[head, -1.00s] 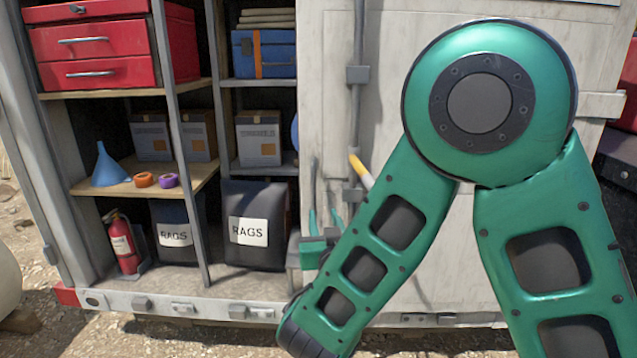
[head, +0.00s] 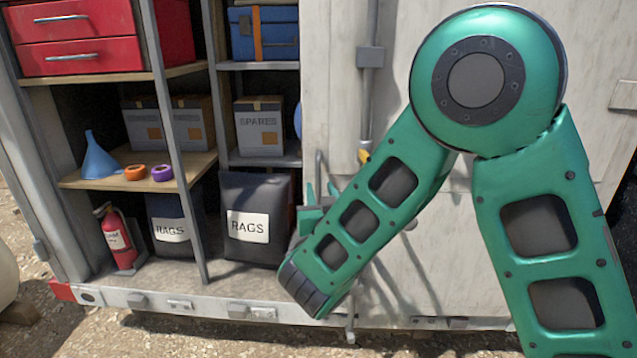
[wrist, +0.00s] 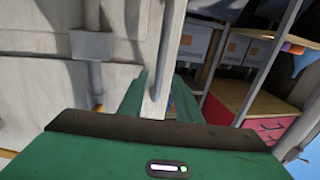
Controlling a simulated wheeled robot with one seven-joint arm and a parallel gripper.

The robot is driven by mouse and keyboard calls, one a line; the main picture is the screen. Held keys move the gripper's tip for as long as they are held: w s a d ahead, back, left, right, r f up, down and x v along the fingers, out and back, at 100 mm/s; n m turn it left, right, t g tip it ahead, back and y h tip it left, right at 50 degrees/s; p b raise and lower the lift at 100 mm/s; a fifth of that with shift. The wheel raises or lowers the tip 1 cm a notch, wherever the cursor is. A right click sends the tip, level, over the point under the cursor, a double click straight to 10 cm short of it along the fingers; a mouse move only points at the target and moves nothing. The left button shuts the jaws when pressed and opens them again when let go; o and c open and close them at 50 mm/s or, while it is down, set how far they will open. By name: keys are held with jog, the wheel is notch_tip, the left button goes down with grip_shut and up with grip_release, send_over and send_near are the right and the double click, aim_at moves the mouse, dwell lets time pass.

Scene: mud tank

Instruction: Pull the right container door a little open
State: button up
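The right container door (head: 420,60) is a worn pale panel with a grey upright lock rod (head: 370,57). Its free left edge stands out from the container, so the door looks slightly ajar. My gripper (head: 322,195) is at this edge, low down and partly hidden by my green arm. In the wrist view, the door edge (wrist: 163,75) runs between the two green fingers of my gripper (wrist: 160,92). One finger is on the outer face side, the other on the shelf side. A narrow gap shows beside the shelf-side finger; firm contact is not visible.
The open left half holds shelves with red drawers (head: 75,55), a blue case (head: 265,33), a spares box (head: 259,126), a blue funnel (head: 98,160), rags bags (head: 252,215) and a fire extinguisher (head: 117,240). A sill (head: 190,308) runs along the bottom. Gravel lies in front.

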aim_at(319, 182)
jog(key=w, duration=0.6)
jog(key=shift+a, duration=0.4)
grip_shut()
